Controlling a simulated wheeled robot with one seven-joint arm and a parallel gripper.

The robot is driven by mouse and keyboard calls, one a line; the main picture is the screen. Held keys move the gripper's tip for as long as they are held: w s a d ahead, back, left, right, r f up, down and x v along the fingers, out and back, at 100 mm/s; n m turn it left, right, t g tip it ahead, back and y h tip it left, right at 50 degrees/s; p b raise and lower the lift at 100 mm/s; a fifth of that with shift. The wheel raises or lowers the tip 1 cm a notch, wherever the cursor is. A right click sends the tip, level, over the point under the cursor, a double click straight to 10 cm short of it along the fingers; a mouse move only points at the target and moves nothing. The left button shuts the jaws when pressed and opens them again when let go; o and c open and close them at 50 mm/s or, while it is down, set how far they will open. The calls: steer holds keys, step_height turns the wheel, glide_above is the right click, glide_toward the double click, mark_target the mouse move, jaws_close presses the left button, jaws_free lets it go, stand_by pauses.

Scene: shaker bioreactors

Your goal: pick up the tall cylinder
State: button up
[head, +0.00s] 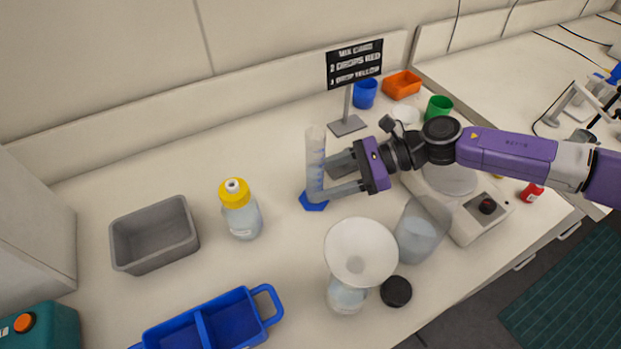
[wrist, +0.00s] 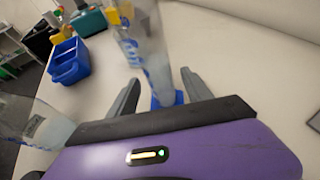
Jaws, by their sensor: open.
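The tall cylinder (head: 315,160) is a clear graduated tube with blue marks on a blue base (head: 313,203). It stands upright on the bench in the head view. My gripper (head: 337,190) comes from the right, with its fingers level near the cylinder's lower half. In the wrist view the cylinder (wrist: 147,62) rises between the two open fingers of my gripper (wrist: 160,92). I cannot tell if either finger touches it. Its blue base (wrist: 168,100) shows partly beyond the fingers.
A funnel on a flask (head: 360,250) and a beaker (head: 420,232) stand in front of my arm. A wash bottle (head: 240,212) and a grey bin (head: 152,262) are to the left. A sign stand (head: 347,126) is behind. The bench between cylinder and bottle is clear.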

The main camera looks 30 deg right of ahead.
mark_target(307, 185)
steer(key=x, duration=0.1)
steer(key=p+x, duration=0.1)
steer(key=x, duration=0.1)
steer(key=shift+w+a+r, duration=0.1)
steer(key=shift+w+a, duration=0.1)
steer(key=shift+a, duration=0.15)
steer(key=shift+w+a+f+p, duration=0.2)
steer(key=shift+a+f+p, duration=0.15)
steer(key=shift+a, duration=0.1)
steer(key=shift+c, duration=0.5)
jaws_close()
